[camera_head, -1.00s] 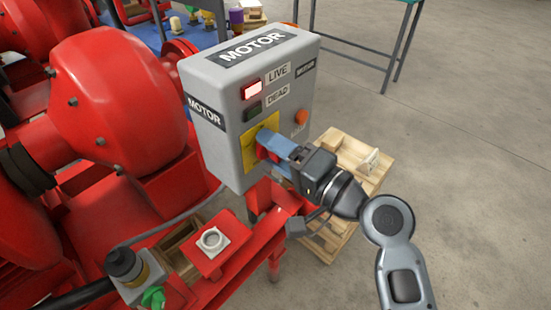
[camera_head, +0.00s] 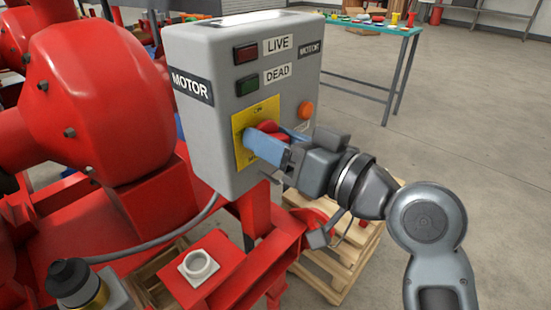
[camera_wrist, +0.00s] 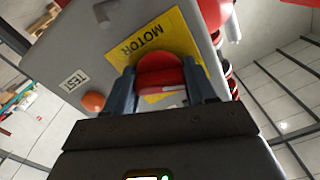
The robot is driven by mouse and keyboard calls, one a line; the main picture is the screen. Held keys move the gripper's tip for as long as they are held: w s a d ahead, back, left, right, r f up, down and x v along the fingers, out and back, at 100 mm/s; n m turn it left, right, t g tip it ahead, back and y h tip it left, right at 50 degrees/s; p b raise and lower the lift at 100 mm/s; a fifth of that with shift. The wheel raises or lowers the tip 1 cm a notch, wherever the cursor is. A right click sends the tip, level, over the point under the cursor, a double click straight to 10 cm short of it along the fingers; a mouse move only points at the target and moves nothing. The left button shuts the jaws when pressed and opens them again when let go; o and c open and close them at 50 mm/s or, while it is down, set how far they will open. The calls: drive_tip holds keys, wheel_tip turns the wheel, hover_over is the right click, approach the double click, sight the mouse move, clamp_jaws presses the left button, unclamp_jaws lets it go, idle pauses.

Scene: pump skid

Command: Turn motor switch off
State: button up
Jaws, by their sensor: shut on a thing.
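The motor switch is a red rotary handle (camera_head: 268,136) on a yellow plate (camera_head: 246,157) on the front of the grey MOTOR box (camera_head: 205,125). My gripper (camera_head: 280,144) has its blue fingers on either side of the red handle and is shut on it. In the wrist view the red handle (camera_wrist: 160,72) sits between the two fingers, in front of the yellow plate marked MOTOR (camera_wrist: 150,45). The LIVE lamp (camera_head: 246,54) is dark red and looks unlit. The DEAD lamp (camera_head: 247,86) is dark green. My fingers hide part of the plate's lettering.
An orange button (camera_head: 305,110) is right of the switch; it also shows in the wrist view (camera_wrist: 93,102). Red pump machinery (camera_head: 95,95) fills the left. A wooden pallet (camera_head: 335,265) is below my arm. A green-topped table (camera_head: 370,28) stands behind; open floor lies right.

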drive_tip(key=shift+f+n+b, duration=0.15)
drive_tip(key=shift+n+b, duration=1.7)
drive_tip(key=shift+n, duration=0.15)
drive_tip(key=o, duration=1)
drive_tip(key=shift+o, duration=0.2)
drive_tip(key=v, duration=0.7)
drive_tip(key=shift+s+d, duration=0.25)
drive_tip(key=shift+d, duration=0.1)
